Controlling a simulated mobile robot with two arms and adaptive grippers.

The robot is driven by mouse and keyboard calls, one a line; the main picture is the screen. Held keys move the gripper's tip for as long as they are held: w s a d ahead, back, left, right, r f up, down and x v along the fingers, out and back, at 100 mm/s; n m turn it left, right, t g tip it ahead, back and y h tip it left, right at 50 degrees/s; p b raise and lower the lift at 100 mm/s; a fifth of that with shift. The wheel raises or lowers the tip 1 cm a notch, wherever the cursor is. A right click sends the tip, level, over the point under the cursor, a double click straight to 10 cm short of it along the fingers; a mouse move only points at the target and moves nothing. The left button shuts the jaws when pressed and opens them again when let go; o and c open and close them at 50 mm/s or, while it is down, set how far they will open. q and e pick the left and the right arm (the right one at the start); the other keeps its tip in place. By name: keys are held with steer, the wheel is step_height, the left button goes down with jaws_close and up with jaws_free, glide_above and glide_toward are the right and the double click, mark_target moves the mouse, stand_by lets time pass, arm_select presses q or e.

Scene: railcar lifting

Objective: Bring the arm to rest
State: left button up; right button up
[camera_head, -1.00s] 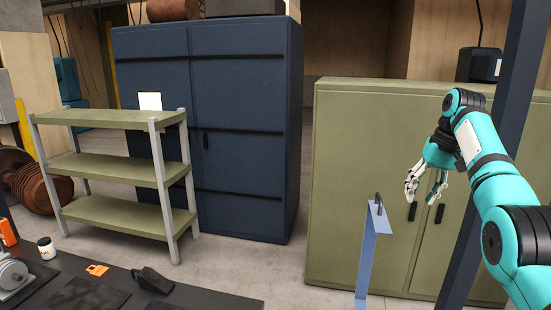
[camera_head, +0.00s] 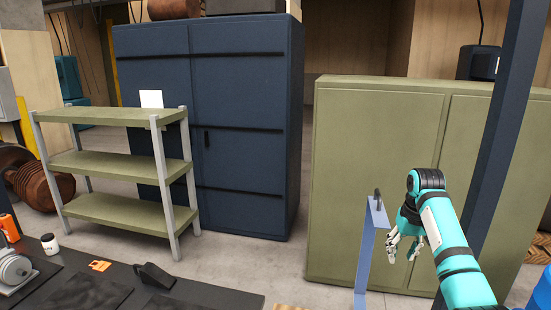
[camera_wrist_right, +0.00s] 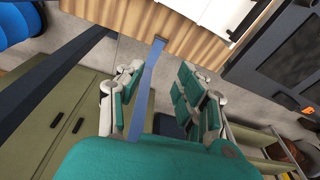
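My right arm, teal and black, comes in from the lower right of the head view. Its right gripper (camera_head: 403,248) hangs fingers down in front of the green cabinet (camera_head: 375,150), just right of the blue post (camera_head: 366,250). The fingers are apart with nothing between them. In the right wrist view the gripper (camera_wrist_right: 165,95) shows its two finger sides spread wide, with the blue post (camera_wrist_right: 150,80) seen through the gap beyond them. I cannot tell whether the post is touched. My left gripper is in neither view.
A green shelf rack (camera_head: 115,165) and a dark blue cabinet (camera_head: 245,130) stand to the left. A dark bench top (camera_head: 190,296) with small items lies at the lower left. A dark column (camera_head: 497,130) rises behind my right arm. Bare floor (camera_head: 280,265) lies between.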

steer(key=s+a+f+n, duration=0.1)
steer(key=s+a+f, duration=0.3)
steer(key=s+f, duration=0.6)
steer(key=s+a+f+n, duration=0.25)
steer(key=s+f, duration=0.55)
steer(key=f, duration=0.4)
steer(key=s+a+r+t, duration=0.1)
steer(key=s+a, duration=0.2)
steer(key=s, duration=0.9)
steer(key=s+a+r+t, duration=0.1)
steer(key=s+a, duration=0.2)
steer(key=s, duration=0.9)
step_height(320, 180, down, 36)
steer(key=s+r+g+b, duration=0.1)
steer(key=s+g+b, duration=0.15)
steer(key=b, duration=0.55)
steer(key=s+d+f+b, duration=0.3)
steer(key=s+f, duration=1.2)
steer(key=f, duration=0.5)
steer(key=shift+s+b, duration=0.4)
steer(key=shift+b, duration=0.5)
